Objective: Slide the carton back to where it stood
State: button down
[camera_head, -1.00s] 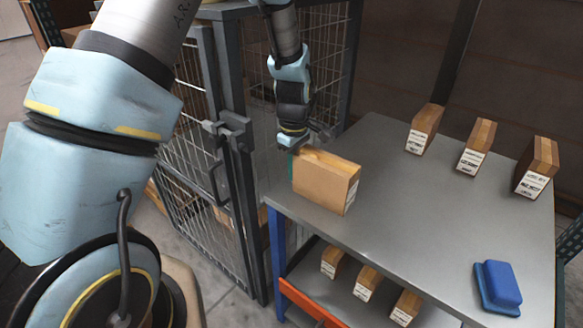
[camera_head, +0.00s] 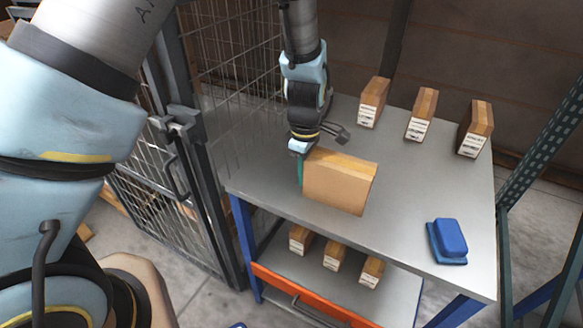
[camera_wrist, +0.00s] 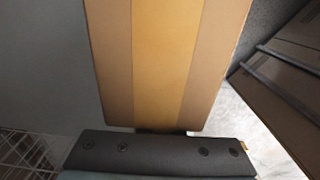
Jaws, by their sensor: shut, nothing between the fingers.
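The tan carton (camera_head: 335,185) stands upright near the front left part of the grey table top (camera_head: 410,190). A lighter strip runs along its top. My gripper (camera_head: 300,172) is shut and empty at the carton's left end, its teal fingertips low beside that end. In the wrist view the carton's top (camera_wrist: 165,60) fills the upper middle, just ahead of my gripper's dark bar (camera_wrist: 160,155). The fingertips are hidden there, and I cannot tell for sure whether they touch the carton.
Three labelled cartons (camera_head: 420,115) stand along the table's back. A blue block (camera_head: 449,240) lies front right. Several smaller cartons (camera_head: 335,256) sit on the lower shelf behind an orange rail (camera_head: 300,293). A wire mesh cage (camera_head: 165,190) stands left. The table's middle is clear.

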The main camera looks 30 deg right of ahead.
jog(key=shift+w, duration=0.1)
jog(key=shift+w+a, duration=0.15)
jog(key=shift+w, duration=0.1)
jog(key=w, duration=0.1)
jog(key=w+a, duration=0.1)
jog(key=w+r, duration=0.1)
jog(key=shift+a, duration=0.3)
notch_tip(320, 180, up, 9)
jog(key=b, duration=0.1)
jog(key=shift+b, duration=0.4)
jog(key=shift+s+a, duration=0.15)
